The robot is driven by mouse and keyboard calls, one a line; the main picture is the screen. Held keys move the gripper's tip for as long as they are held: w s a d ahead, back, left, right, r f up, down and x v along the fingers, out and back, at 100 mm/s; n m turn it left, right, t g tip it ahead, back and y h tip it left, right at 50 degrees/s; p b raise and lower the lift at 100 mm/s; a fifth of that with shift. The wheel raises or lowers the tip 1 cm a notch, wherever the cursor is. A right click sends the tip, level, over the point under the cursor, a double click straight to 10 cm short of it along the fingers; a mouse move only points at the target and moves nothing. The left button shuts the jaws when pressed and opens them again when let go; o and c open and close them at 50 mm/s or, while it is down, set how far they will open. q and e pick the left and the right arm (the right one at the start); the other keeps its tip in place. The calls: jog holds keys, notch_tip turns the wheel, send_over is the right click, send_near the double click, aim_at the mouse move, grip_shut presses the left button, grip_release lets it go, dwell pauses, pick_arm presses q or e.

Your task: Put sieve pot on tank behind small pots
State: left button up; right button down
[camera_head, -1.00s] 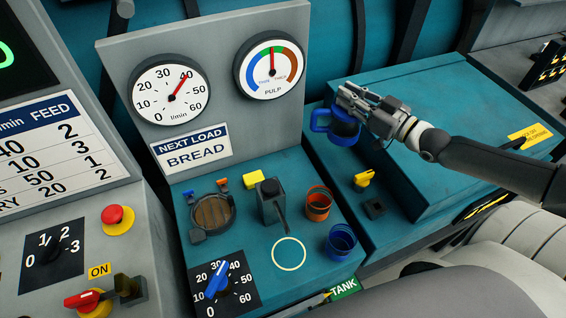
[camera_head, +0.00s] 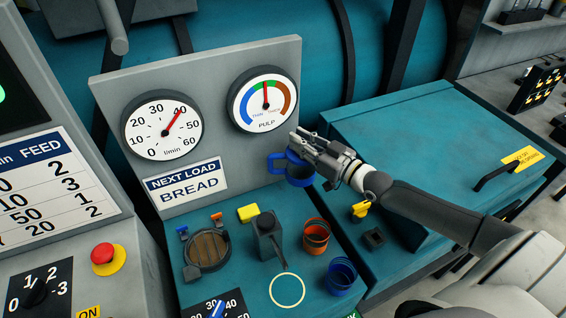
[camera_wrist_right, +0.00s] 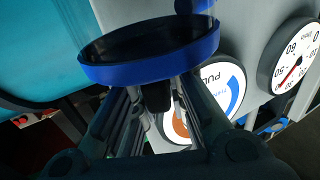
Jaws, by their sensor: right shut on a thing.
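The sieve pot (camera_head: 299,174), dark with a blue rim and a blue handle on its left, is held in the air by my right gripper (camera_head: 296,151). It hangs near the lower right corner of the gauge panel, behind the small pots in the picture. The right wrist view shows its blue rim (camera_wrist_right: 150,68) close up at the fingers. The small orange pot (camera_head: 316,238) and small blue pot (camera_head: 341,276) stand on the teal console top (camera_head: 225,290). The tank label is almost cut off at the bottom edge. My left gripper is out of view.
A grey lever block (camera_head: 266,234), a round hatch (camera_head: 208,250) and a yellow block (camera_head: 247,213) occupy the console. A white ring (camera_head: 287,290) marks a bare spot. The teal lidded box (camera_head: 430,135) stands right, with a yellow knob (camera_head: 360,210) in front.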

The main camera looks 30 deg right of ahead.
aim_at(285, 155)
jog(key=a+f, duration=0.1)
jog(key=w+a+f, duration=0.1)
jog(key=f, duration=0.1)
jog(key=w+a+f, duration=0.1)
jog(key=f, duration=0.1)
jog(key=shift+a, duration=0.3)
jog(key=f, duration=0.1)
jog(key=f+p, duration=0.1)
jog(key=shift+w+a+f, duration=0.2)
jog(key=shift+a+f, duration=0.1)
jog(key=shift+f, duration=0.55)
jog(key=shift+f, duration=0.15)
jog(key=c, duration=1.5)
grip_release()
jog(key=shift+o, duration=0.2)
jog(key=shift+s, duration=0.1)
